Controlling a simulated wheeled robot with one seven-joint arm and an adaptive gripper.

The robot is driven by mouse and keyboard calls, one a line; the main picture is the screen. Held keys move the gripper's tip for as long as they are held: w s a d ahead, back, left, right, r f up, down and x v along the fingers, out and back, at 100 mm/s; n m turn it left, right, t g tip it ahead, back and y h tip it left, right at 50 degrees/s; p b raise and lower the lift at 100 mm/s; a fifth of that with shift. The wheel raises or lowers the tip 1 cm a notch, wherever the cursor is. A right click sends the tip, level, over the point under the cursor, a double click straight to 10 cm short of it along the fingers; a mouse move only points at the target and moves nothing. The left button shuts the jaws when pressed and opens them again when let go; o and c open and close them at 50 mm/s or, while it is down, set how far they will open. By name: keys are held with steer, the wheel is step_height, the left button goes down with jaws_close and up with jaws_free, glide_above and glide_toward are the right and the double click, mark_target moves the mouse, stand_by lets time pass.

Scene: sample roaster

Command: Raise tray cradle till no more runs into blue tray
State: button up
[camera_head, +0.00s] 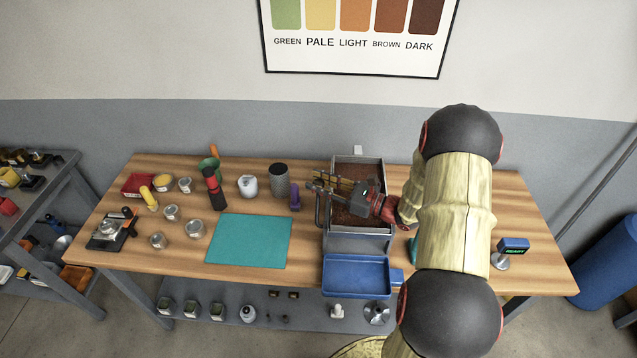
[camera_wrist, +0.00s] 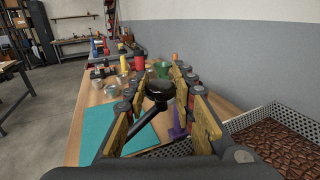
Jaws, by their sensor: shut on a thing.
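The tray cradle (camera_head: 386,170) is a grey, perforated-walled box holding a bed of brown beans; its wall also shows in the wrist view (camera_wrist: 250,117). A dark lever handle (camera_head: 319,212) rises at its left side. My gripper (camera_head: 318,187) reaches across the cradle from the right and is shut on the lever's black knob (camera_wrist: 160,88), between its yellow pads. The blue tray (camera_head: 357,291) sits below the cradle's grey front lip (camera_head: 357,243), and its visible floor looks bare. I cannot see any beans falling. My arm hides part of the cradle's right side.
A teal mat (camera_head: 249,241) lies left of the cradle. A purple-handled tool (camera_head: 295,196), a dark cylinder (camera_head: 279,180) and a white jar (camera_head: 248,186) stand close to its left. A small display (camera_head: 513,245) stands at the right.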

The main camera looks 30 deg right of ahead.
jaws_close()
